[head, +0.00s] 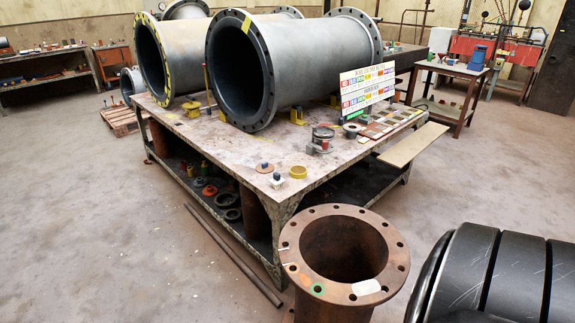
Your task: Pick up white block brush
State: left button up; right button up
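A small white block-like item with a dark top (277,181) stands at the near corner of the large worktable (215,150). It may be the white block brush, but it is too small to tell. A flat whitish rounded piece (366,287) lies on the flange of the rusty upright pipe (340,250) in the foreground; whether it is a brush is also unclear. Neither of my grippers is in view.
Two large grey rubber-lined pipes (290,60) lie on the worktable. A yellow ring (298,172) sits beside the white item. A large black grooved rounded thing (500,275) fills the lower right. A long bar (232,255) lies on the floor.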

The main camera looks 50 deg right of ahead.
aim_at(277, 181)
jog(key=i+z, duration=0.4)
jog(key=i+j+z, duration=0.15)
jog(key=z, duration=0.25)
jog(key=i+j+z, duration=0.25)
jog(key=z, duration=0.15)
jog(key=i+j+z, duration=0.4)
jog(key=k+l, duration=0.05)
